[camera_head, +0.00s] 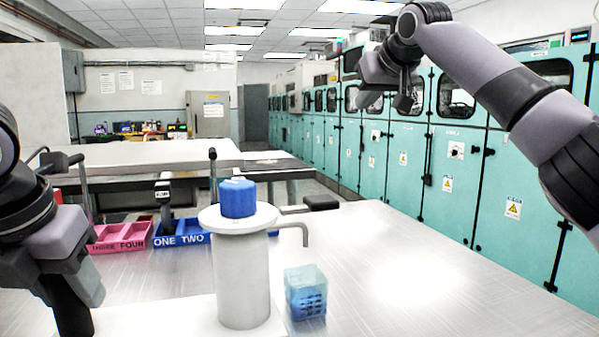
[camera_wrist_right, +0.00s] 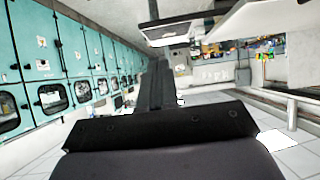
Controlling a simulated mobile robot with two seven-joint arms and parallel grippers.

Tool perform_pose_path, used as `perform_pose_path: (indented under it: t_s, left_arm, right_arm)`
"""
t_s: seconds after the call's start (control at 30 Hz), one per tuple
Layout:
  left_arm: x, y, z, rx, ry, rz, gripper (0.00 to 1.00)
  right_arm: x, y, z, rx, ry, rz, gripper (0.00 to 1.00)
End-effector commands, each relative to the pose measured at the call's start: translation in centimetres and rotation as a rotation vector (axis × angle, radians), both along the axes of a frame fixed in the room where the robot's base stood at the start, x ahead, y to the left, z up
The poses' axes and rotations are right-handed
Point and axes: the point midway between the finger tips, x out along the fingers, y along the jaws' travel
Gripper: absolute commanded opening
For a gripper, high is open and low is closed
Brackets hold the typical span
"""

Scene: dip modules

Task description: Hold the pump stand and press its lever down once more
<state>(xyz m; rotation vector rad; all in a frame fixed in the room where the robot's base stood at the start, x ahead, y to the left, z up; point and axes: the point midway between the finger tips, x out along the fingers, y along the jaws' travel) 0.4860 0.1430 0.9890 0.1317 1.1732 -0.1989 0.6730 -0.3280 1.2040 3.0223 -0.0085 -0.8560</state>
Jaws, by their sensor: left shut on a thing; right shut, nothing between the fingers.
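The pump stand (camera_head: 242,280) is a white upright cylinder with a wide round top plate, a blue cap and a bent grey spout on its right. A thin upright rod with a black grip (camera_head: 212,155) rises behind the top plate; I cannot tell whether this is the lever. My left gripper (camera_head: 75,300) is low at the left edge, shut on a dark upright piece, apart from the cylinder; what that piece belongs to is unclear. My right gripper (camera_head: 404,100) is raised high at the right, shut and empty, well away from the stand. It also shows dark in the right wrist view (camera_wrist_right: 157,85).
A translucent blue basket (camera_head: 306,293) stands just right of the cylinder. Pink bins (camera_head: 120,237) and blue bins (camera_head: 180,234) with number words sit behind it to the left. A black pad (camera_head: 322,202) lies behind the spout. The table (camera_head: 420,275) is clear at the right.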

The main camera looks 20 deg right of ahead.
Motion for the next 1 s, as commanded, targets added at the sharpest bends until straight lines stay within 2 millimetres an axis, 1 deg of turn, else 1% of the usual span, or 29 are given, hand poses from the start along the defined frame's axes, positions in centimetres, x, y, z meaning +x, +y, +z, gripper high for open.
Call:
perform_pose_path:
  t_s: [0.03,0.1,0.17,0.2,0.27,0.3,0.37,0.4,0.5,0.6,0.7,0.8,1.0]
  left_arm:
    - [0.0,0.0,0.0,0.0,-0.001,0.0,0.0]
    - [0.0,0.0,0.0,0.0,-0.001,0.0,0.0]
    - [0.0,0.0,0.0,0.0,-0.001,0.0,0.0]
    - [0.0,0.0,0.0,0.0,-0.001,0.0,0.0]
    - [0.0,0.0,0.0,0.0,-0.001,0.0,0.0]
    - [0.0,0.0,0.0,0.0,-0.001,0.0,0.0]
    - [0.0,0.0,0.0,0.0,-0.001,0.0,0.0]
    - [0.0,0.0,0.0,0.0,-0.001,0.0,0.0]
    - [0.0,0.0,0.0,0.0,-0.001,0.0,0.0]
    - [0.0,0.0,0.0,0.0,-0.001,0.0,0.0]
    - [0.0,0.0,0.0,0.0,-0.001,0.0,0.0]
    - [0.0,0.0,0.0,0.0,-0.001,-0.001,0.0]
    - [0.0,0.0,0.0,0.0,-0.001,-0.001,0.0]
  right_arm:
    - [-1.4,2.3,0.8,0.015,0.045,0.022,0.0]
    - [-3.4,5.0,1.3,0.038,0.122,0.045,0.0]
    - [-5.3,7.1,1.7,0.051,0.192,0.06,0.0]
    - [-6.6,8.4,1.9,0.056,0.238,0.067,0.0]
    - [-8.8,10.2,2.2,0.059,0.308,0.072,0.0]
    - [-10.3,11.2,2.4,0.059,0.356,0.073,0.0]
    - [-12.5,12.6,2.6,0.055,0.426,0.07,0.0]
    - [-14.0,13.4,2.8,0.05,0.47,0.065,0.0]
    - [-17.3,14.9,3.1,0.036,0.569,0.047,0.0]
    - [-20.0,15.9,3.4,0.021,0.644,0.027,0.0]
    - [-21.8,16.4,3.6,0.011,0.695,0.011,0.0]
    - [-22.7,16.6,3.7,0.004,0.722,0.002,0.0]
    - [-23.0,16.7,3.7,0.002,0.733,-0.002,0.0]
